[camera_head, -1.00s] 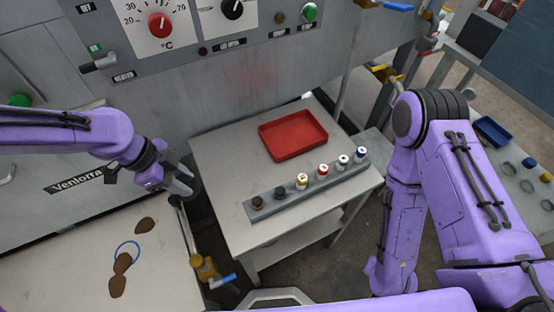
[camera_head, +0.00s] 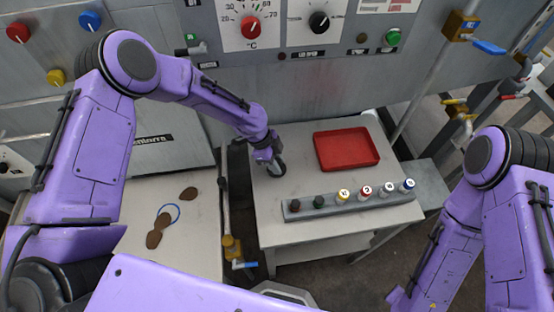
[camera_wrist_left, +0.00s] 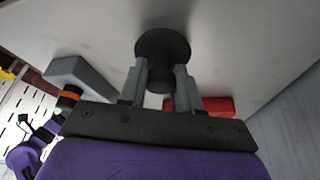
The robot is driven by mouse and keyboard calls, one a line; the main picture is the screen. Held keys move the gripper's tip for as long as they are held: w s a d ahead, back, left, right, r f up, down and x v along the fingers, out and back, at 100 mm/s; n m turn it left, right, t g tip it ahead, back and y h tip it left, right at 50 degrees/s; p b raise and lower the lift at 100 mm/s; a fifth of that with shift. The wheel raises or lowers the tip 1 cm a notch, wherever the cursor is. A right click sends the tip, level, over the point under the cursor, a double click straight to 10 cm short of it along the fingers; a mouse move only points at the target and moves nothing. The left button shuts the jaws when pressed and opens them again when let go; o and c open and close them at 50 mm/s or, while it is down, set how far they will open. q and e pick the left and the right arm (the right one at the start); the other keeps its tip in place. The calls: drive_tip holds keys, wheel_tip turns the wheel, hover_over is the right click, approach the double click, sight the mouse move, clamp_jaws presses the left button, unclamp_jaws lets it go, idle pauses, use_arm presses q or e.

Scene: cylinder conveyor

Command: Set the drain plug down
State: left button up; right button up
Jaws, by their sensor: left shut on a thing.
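The drain plug (camera_wrist_left: 163,45) is a dark round disc with a short stem, seen in the left wrist view between my finger tips. My left gripper (camera_wrist_left: 160,78) is shut on its stem. In the head view the left gripper (camera_head: 276,165) is over the left part of the small grey table (camera_head: 285,232), left of the red tray. The drain plug (camera_head: 277,170) shows there as a dark disc at the fingertips, low over the tabletop. I cannot tell whether it touches the table. My right gripper is out of view.
A red tray (camera_head: 346,149) lies at the table's back. A grey rack (camera_head: 330,208) with several capped cylinders stands along the front. On the left bench, brown patches (camera_head: 165,219) lie near a blue ring (camera_head: 175,207). A pipe with a brass valve (camera_head: 231,246) stands between bench and table.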

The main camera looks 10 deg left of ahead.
use_arm(q)
drive_tip(key=shift+w+f, duration=0.1)
drive_tip(key=shift+f, duration=0.2)
drive_tip(key=shift+f+b, duration=0.3)
drive_tip(key=o, duration=1.1)
drive_tip(key=shift+r, duration=0.1)
drive_tip(key=shift+r+p, duration=0.3)
drive_tip(key=shift+p, duration=0.1)
drive_tip(key=b+v, duration=0.3)
drive_tip(key=v, duration=0.8)
drive_tip(key=shift+a+r, duration=0.25)
drive_tip(key=shift+r, duration=0.05)
